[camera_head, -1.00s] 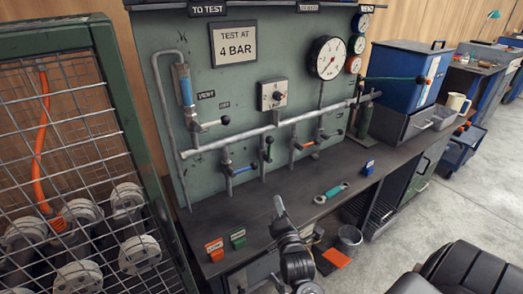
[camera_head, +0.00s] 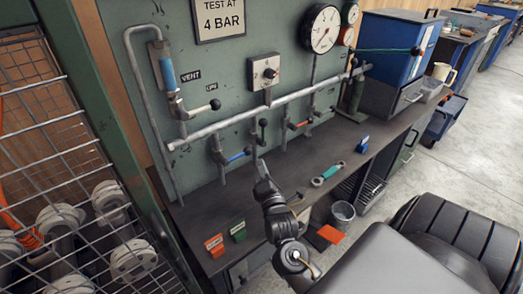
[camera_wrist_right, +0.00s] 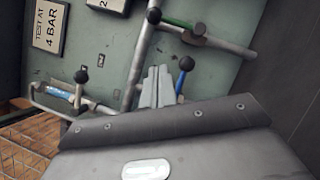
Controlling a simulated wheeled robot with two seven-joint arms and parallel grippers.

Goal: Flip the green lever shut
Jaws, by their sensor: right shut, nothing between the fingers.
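The green lever (camera_head: 262,134) stands upright along its drop pipe on the panel, its black ball at the top. In the right wrist view the green lever (camera_wrist_right: 177,22) lies along the pipe branch at the top. My right gripper (camera_head: 261,166) is shut and empty, below the green lever in the head view and apart from it as far as I can tell. In the wrist view the closed fingertips (camera_wrist_right: 160,72) lie beside the blue lever's ball (camera_wrist_right: 186,63), with the green lever beyond. My left gripper is not in view.
The blue lever (camera_head: 237,157) is left of the green one and the orange lever (camera_head: 299,125) right. The horizontal manifold pipe (camera_head: 230,121) runs above. A wire cage (camera_head: 60,150) stands left.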

